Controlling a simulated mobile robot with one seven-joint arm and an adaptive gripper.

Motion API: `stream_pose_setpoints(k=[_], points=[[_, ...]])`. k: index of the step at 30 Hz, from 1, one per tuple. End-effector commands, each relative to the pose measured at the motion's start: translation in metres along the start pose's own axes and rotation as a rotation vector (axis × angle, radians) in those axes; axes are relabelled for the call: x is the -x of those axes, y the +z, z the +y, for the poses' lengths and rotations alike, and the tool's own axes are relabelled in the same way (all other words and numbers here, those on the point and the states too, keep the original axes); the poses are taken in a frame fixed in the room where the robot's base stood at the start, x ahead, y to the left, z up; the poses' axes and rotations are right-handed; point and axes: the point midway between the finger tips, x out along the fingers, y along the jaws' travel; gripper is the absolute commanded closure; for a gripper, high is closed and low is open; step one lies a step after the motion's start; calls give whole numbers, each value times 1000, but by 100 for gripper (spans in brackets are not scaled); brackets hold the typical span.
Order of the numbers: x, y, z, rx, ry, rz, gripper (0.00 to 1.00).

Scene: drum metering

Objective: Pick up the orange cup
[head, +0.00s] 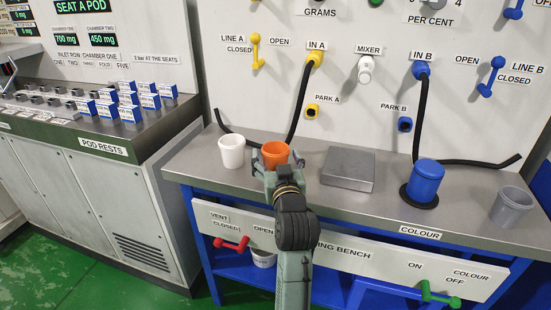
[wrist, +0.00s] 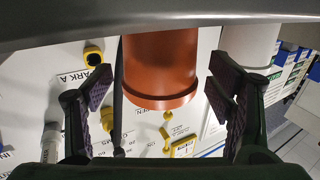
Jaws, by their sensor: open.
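The orange cup (head: 274,153) stands upright on the grey bench, right of a white cup, in the head view. In the wrist view the orange cup (wrist: 160,70) shows large, between the two fingers. My gripper (head: 270,162) is at the cup from the front, its fingers open on either side. In the wrist view both dark finger pads of my gripper (wrist: 160,98) stand apart from the cup, with gaps on both sides. The cup's lower front is hidden by my gripper in the head view.
The white cup (head: 231,151) stands close on the left. A flat grey plate (head: 348,170) lies to the right. Further right are a blue drum (head: 425,181) and a grey cup (head: 511,206). Black hoses run behind; the bench front (head: 420,232) carries red and green handles.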

Motion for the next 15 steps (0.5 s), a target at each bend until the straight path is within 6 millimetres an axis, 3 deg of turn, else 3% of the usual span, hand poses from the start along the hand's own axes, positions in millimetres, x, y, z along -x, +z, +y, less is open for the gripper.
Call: stream_pose_setpoints(k=[9, 15], points=[[-7, 0, 0, 0, 1, 1, 25], [-6, 1, 0, 0, 1, 1, 38]])
